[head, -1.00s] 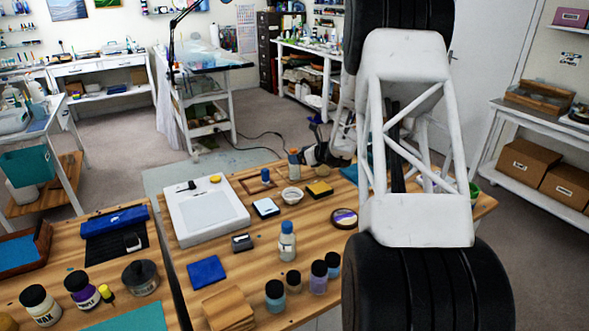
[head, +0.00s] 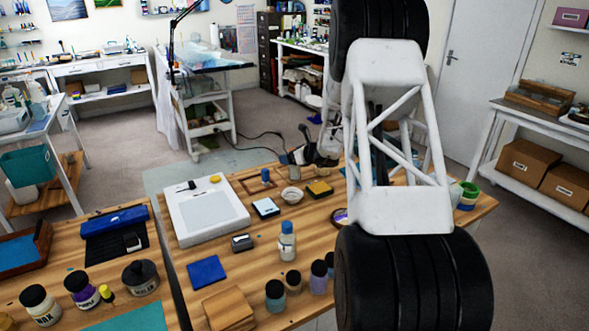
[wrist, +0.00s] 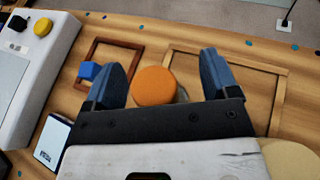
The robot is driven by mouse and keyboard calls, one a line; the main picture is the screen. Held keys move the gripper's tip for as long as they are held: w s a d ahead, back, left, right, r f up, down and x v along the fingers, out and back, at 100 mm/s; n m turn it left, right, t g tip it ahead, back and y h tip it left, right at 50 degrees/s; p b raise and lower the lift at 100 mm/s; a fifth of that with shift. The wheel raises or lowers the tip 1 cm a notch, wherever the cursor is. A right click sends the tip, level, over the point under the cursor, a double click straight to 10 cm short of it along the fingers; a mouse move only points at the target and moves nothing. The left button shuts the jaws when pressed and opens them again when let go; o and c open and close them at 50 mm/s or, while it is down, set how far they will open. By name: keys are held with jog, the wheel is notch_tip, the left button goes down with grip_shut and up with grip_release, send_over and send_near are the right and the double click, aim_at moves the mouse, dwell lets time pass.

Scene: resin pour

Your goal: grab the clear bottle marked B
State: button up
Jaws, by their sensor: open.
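In the wrist view an orange-capped bottle (wrist: 155,85) is seen from above, between the two fingers of my gripper (wrist: 163,68). The fingers are open, one on each side of the cap, with gaps showing. The bottle's body is mostly hidden beneath the cap and gripper, and no letter on it can be read.
A white machine (head: 180,222) stands left. Several jars, including a blue one (head: 275,297), stand at the table's front.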

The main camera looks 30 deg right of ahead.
jog(key=shift+c, duration=0.3)
jog(key=c, duration=1.2)
jog(key=shift+r, duration=0.1)
jog(key=shift+r, duration=5)
